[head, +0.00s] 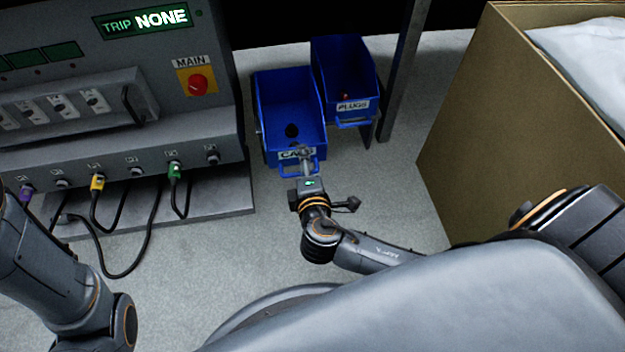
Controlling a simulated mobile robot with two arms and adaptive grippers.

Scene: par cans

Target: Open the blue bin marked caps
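A blue bin marked plugs (345,62) is just right, with a small red item inside. A grey post (402,75) stands beside it. A large cardboard box (500,110) is at right. The grey panel (100,100) with cables (150,235) is at left. Floor between is clear.

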